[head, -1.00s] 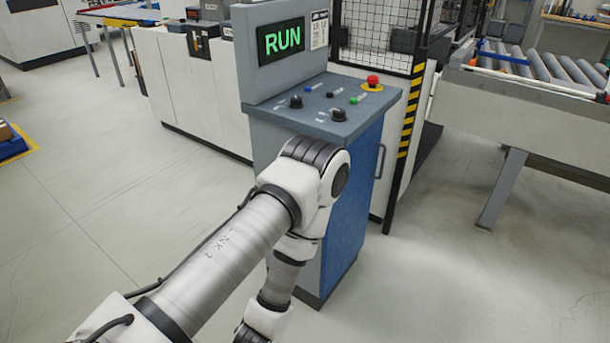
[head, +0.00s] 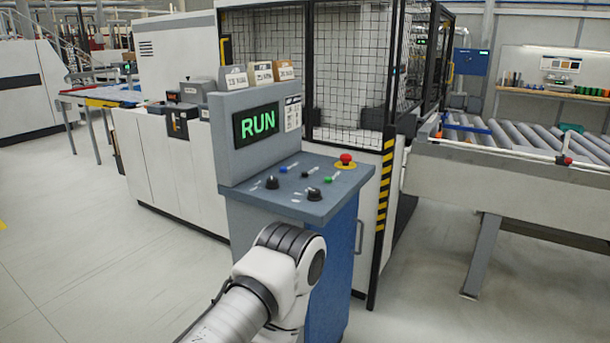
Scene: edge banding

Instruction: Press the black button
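The small black button (head: 306,174) sits on the sloped top of the grey control console (head: 240,198), between a blue button (head: 284,170) and a green button (head: 328,180). Two larger black knobs (head: 272,183) stand nearer the front edge. A red mushroom button (head: 346,160) on a yellow base is at the back right. The console's screen (head: 257,124) reads RUN in green. One of my arms comes in from the lower left, in front of the console and below its top. Neither gripper is in view.
A black mesh fence (head: 350,80) with a yellow-black striped post (head: 384,190) stands right behind the console. A roller conveyor (head: 500,140) is at the right. White machine cabinets (head: 160,160) stand to the left. Floor is clear at left and lower right.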

